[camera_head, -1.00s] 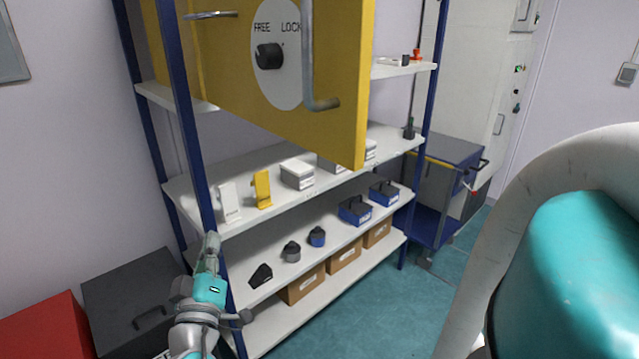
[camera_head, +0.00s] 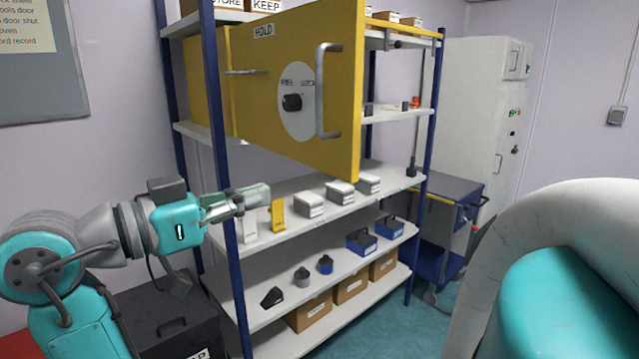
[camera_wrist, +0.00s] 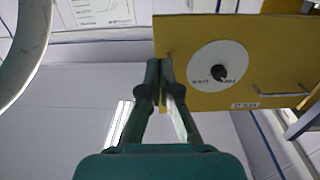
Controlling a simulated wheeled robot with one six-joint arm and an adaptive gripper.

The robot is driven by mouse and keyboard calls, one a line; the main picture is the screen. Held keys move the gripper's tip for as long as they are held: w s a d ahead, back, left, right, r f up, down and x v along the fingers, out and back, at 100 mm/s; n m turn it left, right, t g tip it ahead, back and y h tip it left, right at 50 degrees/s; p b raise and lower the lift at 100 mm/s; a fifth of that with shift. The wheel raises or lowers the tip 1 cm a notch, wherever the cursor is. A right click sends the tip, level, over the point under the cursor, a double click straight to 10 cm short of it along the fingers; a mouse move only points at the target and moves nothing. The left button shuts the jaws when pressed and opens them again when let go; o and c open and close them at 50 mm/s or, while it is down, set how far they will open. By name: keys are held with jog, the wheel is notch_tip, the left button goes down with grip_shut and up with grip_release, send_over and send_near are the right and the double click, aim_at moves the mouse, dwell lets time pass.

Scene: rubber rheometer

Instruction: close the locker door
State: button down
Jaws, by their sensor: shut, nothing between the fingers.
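The yellow locker door (camera_head: 260,105) stands swung out from the shelf in the head view, marked HOLD. It carries a black knob (camera_head: 291,102) on a white disc and a vertical metal handle (camera_head: 328,90) near its right edge. In the wrist view the door (camera_wrist: 190,40) appears upside down at the upper right, with its knob (camera_wrist: 219,73) and handle (camera_wrist: 283,93). My gripper (camera_head: 262,194) is shut and empty, below and left of the door, in front of the shelf. Its fingertips (camera_wrist: 165,68) overlap the door's left edge in the wrist view; I cannot tell whether they touch.
The blue-post shelf (camera_head: 330,222) holds white boxes, a yellow stand (camera_head: 278,214), blue cases and cartons. A blue trolley (camera_head: 445,240) and a white cabinet (camera_head: 480,100) stand to the right. A dark grey chest (camera_head: 165,325) sits at the lower left.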

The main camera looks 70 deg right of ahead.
aim_at(346, 173)
jog(key=x, duration=1.4)
